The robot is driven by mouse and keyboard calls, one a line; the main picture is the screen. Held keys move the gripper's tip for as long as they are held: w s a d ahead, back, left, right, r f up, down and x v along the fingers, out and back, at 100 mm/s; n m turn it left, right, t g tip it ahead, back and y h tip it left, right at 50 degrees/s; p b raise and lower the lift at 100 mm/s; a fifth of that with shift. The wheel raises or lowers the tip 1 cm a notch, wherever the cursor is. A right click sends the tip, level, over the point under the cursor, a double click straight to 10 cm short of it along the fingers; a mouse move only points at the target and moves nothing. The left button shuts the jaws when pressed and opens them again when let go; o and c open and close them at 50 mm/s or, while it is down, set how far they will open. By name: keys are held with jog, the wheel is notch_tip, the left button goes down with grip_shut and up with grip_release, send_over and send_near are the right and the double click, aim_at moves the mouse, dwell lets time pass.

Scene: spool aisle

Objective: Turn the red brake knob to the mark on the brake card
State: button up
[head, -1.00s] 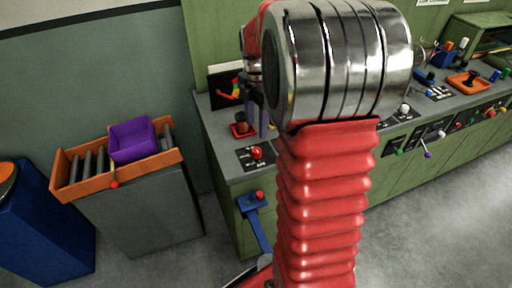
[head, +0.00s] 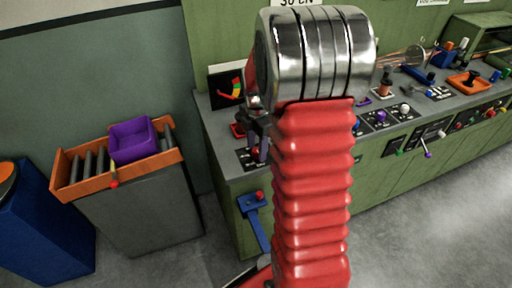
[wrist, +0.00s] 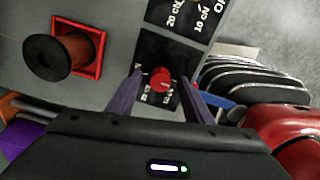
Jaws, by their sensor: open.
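The red brake knob (wrist: 161,80) stands on a black dial plate (wrist: 163,50) with white markings, in the middle of the wrist view. My gripper (wrist: 160,85) is open, with one purple finger on each side of the knob and a visible gap on both sides. In the head view my gripper (head: 258,145) is over the plate (head: 243,158), and the arm hides part of it. The knob's pointer and the marks around it are too small to read. The brake card cannot be made out for certain; a dark card with a coloured gauge (head: 227,88) stands at the back.
A copper spool in a red square holder (wrist: 101,52) is beside the plate. A second black dial plate (wrist: 180,12) marked in cN adjoins it. A blue lever (head: 257,225) with a red knob is on the bench front. An orange tray (head: 75,183) holds a purple bin (head: 132,141).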

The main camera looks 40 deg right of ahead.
jog(key=c, duration=1.1)
jog(key=shift+o, duration=0.2)
